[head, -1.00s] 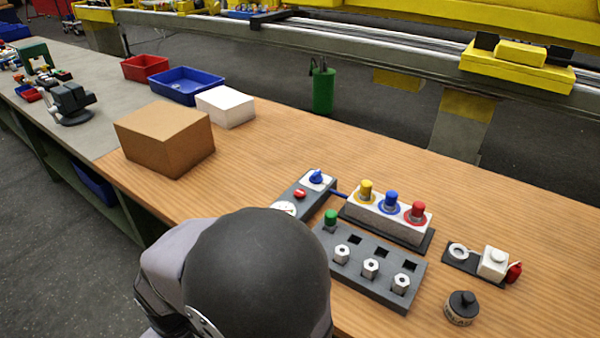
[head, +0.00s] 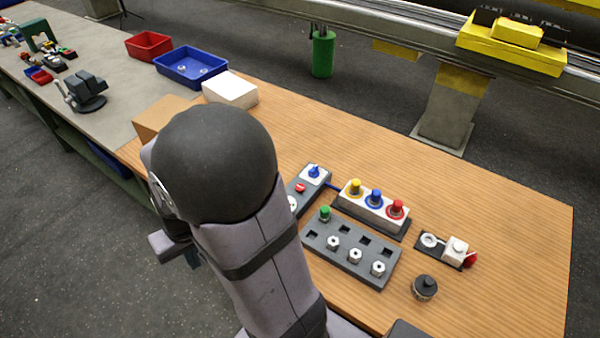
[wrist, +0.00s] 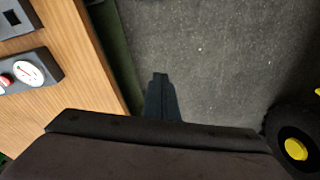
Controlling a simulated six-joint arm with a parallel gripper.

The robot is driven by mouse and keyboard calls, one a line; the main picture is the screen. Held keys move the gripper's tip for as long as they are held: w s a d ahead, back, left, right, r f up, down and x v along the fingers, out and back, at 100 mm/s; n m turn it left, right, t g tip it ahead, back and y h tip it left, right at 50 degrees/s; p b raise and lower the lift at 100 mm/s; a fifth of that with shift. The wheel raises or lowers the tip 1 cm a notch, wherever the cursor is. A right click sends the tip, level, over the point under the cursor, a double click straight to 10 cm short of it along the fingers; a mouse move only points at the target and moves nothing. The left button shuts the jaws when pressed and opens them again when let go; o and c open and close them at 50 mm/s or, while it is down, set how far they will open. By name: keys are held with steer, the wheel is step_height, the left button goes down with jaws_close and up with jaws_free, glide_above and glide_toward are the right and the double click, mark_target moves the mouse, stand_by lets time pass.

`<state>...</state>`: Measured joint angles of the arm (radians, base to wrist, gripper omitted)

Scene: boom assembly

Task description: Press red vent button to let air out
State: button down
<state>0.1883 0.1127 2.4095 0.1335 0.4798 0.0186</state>
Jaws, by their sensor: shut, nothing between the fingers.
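The red vent button (head: 300,187) sits on a narrow grey panel (head: 294,208), between a blue knob (head: 314,171) and a white round gauge (head: 293,203). My arm hides part of the panel's near end in the head view. In the wrist view the red button (wrist: 5,81) is at the left edge, beside the gauge (wrist: 28,71). My gripper (wrist: 160,76) is shut and empty. It hangs over the floor, just off the bench edge, to the right of the panel in the wrist view and well apart from the button.
A white block with yellow, blue and red capped pegs (head: 376,205) and a grey holed plate (head: 350,252) with a green peg and several nuts stand beside the panel. A cardboard box (head: 160,115) is partly hidden behind my arm. The bench's right side (head: 500,220) is mostly clear.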

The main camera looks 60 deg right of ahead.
steer(key=w+d+r+m+y+p, duration=0.1)
steer(key=w+d+r+m+p, duration=0.2)
steer(key=d+m, duration=0.4)
steer(key=m+t, duration=0.7)
steer(key=m, duration=0.7)
glide_above(304, 188)
steer(key=shift+f+y, duration=0.3)
steer(key=shift+f, duration=0.5)
steer(key=shift+f, duration=0.2)
step_height(304, 188, down, 7)
steer(key=b, duration=0.4)
steer(key=shift+r, duration=0.15)
steer(key=shift+f+b, duration=0.85)
steer(key=shift+f, duration=0.2)
